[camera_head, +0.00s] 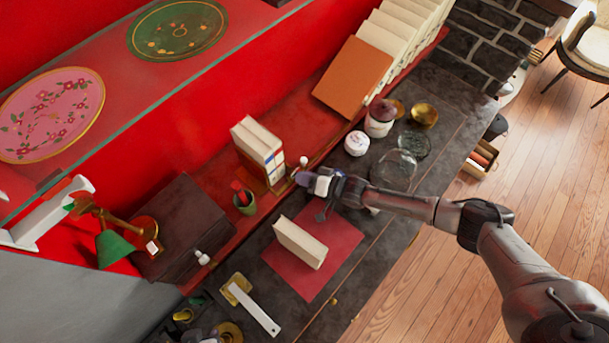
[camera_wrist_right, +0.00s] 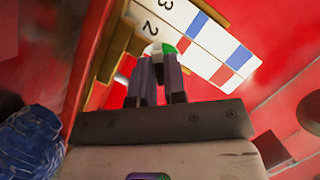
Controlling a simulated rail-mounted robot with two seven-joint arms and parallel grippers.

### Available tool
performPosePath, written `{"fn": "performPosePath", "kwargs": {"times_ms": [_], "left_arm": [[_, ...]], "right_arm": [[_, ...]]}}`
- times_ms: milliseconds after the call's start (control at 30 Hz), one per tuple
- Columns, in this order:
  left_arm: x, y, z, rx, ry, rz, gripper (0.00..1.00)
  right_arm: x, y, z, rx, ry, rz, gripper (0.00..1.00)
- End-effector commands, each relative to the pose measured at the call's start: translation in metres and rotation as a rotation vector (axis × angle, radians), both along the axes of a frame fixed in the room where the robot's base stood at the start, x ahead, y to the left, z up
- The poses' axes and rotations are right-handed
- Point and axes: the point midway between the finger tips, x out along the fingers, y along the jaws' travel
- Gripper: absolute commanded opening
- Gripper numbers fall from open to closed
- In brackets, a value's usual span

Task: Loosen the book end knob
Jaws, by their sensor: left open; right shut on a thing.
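The book end (camera_head: 277,186) is a wooden frame holding a few pale books (camera_head: 256,140) on the red ledge. In the right wrist view its wooden edge (camera_wrist_right: 116,45) shows, with numbers beside it. My right gripper (camera_head: 308,180) reaches in from the right to the book end's near right side. In the right wrist view its fingers (camera_wrist_right: 158,70) are close together, shut on a small whitish knob (camera_wrist_right: 152,49). A green patch shows beside the knob. The fingers hide most of the knob. My left gripper is not in view.
A green cup (camera_head: 244,203) stands left of the book end. A book (camera_head: 300,242) stands on a red mat (camera_head: 335,231) below. A brown box (camera_head: 182,228) and green lamp (camera_head: 112,246) stand left. Jars and glass dishes (camera_head: 396,168) lie right, near my arm.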

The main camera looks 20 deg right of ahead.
Motion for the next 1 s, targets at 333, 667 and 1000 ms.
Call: {"fn": "performPosePath", "kwargs": {"times_ms": [333,667,1000], "left_arm": [[0.000,-0.002,0.038,-0.008,0.000,0.006,0.43],[0.000,0.000,0.063,-0.001,0.000,0.001,0.43],[0.000,0.002,0.074,0.005,0.000,-0.004,0.43]], "right_arm": [[-0.002,0.002,0.005,-0.274,-0.125,-0.002,0.00],[-0.003,0.004,0.005,-0.557,-0.260,-0.002,0.00],[-0.003,0.005,0.002,-0.849,-0.398,-0.003,0.00]]}}
